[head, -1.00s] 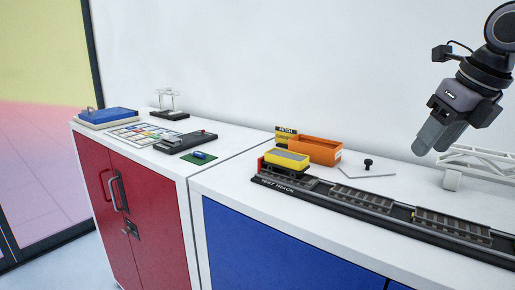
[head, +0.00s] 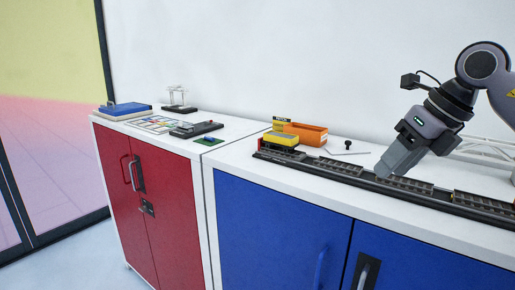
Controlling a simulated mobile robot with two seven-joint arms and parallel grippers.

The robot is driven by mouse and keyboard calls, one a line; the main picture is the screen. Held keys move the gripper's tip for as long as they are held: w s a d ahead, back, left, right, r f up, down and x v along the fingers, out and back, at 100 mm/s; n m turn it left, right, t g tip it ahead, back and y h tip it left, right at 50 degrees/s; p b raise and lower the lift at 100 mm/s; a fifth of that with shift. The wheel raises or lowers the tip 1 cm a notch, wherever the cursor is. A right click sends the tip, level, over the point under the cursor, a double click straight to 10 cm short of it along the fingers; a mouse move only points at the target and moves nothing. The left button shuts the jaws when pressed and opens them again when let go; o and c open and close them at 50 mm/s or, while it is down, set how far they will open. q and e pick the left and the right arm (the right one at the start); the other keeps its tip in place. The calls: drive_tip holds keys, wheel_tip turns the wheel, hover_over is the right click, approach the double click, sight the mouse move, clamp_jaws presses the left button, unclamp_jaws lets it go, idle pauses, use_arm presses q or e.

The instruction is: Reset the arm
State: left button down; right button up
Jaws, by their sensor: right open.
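My right gripper (head: 392,166) comes in from the right on its grey arm. Its fingers point down and to the left, in front of or over the black test track (head: 330,168); how high it is above the track I cannot tell. It is open and nothing shows between its fingers. My left gripper is not in the head view.
A yellow wagon (head: 281,140) stands at the track's left end, before an orange bin (head: 306,133). A white truss (head: 485,153) lies behind my right arm. The red cabinet (head: 150,185) carries a blue box (head: 125,109), a chart and a dark device (head: 196,129).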

drive_tip(key=s+a+f+m+g+y, duration=0.1)
drive_tip(key=s+a+f+m+y, duration=0.15)
drive_tip(key=a+f+y, duration=0.45)
drive_tip(key=s+a+f+m+g+y, duration=0.1)
drive_tip(key=s+a+f+m+y, duration=0.2)
drive_tip(key=a+y, duration=0.75)
drive_tip(key=s+d+f+m+t+h+p, duration=0.1)
drive_tip(key=d+f+m+t+h, duration=0.2)
drive_tip(key=f+m+t+h, duration=0.55)
drive_tip(key=s+d+f+m+t+h, duration=0.1)
drive_tip(key=d+f+m+t+h, duration=0.5)
drive_tip(key=m, duration=1)
drive_tip(key=s+d+f+m+g+h, duration=0.2)
drive_tip(key=s+f+m, duration=0.2)
drive_tip(key=s+f, duration=0.4)
drive_tip(key=s+d+f+m+g+h, duration=0.2)
drive_tip(key=s+f, duration=0.6)
drive_tip(key=f, duration=0.5)
drive_tip(key=m+g, duration=0.1)
drive_tip(key=m, duration=0.1)
drive_tip(key=shift+d+f+m+g+h, duration=0.25)
drive_tip(key=shift+m+g+h, duration=0.1)
drive_tip(key=shift+m+h, duration=0.05)
